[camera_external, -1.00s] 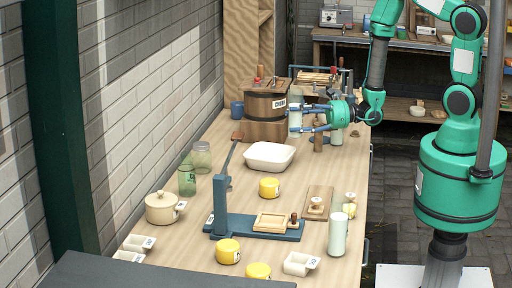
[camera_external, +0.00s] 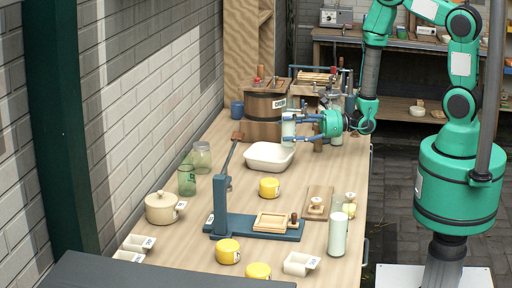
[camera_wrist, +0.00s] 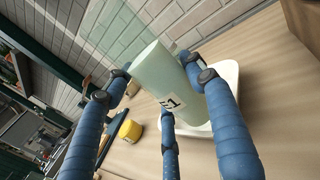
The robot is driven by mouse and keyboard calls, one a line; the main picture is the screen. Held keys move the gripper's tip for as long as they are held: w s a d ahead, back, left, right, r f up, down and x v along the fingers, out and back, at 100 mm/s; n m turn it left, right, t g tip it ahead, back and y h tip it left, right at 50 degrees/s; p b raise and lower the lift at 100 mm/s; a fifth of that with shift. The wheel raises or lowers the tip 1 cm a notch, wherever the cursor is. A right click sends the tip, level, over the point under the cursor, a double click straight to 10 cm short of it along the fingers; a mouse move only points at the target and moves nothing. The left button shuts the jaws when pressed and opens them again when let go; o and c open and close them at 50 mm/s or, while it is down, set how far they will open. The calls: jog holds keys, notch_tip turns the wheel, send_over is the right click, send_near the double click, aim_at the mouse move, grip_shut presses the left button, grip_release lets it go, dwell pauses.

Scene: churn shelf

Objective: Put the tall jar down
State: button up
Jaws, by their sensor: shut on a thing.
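In the external view my gripper (camera_external: 302,129) is at the back of the bench, beside the wooden churn, and the jar (camera_external: 288,126) shows between the fingers. The jar is above or just behind the white basin (camera_external: 270,156); I cannot tell if its base touches anything. A similar pale green jar (camera_external: 338,234) stands upright at the front right of the bench.
The wooden churn (camera_external: 264,104) stands at the back. A blue press (camera_external: 250,226) with a lever, yellow tubs (camera_external: 228,250), a cream pot (camera_external: 161,208) and green glass jars (camera_external: 187,181) occupy the bench (camera_external: 215,271). Bare wood shows right of the basin.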

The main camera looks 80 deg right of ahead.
jog(key=shift+f+b, duration=0.45)
jog(key=shift+f, duration=0.2)
jog(key=o, duration=1.5)
jog(key=shift+c, duration=0.2)
jog(key=shift+r, duration=0.15)
jog(key=shift+r+p, duration=0.45)
jog(key=shift+s+d, duration=0.1)
jog(key=shift+s, duration=0.1)
jog(key=p+v, duration=0.1)
jog(key=v, duration=1)
jog(key=shift+s, duration=0.25)
jog(key=shift+d, duration=0.1)
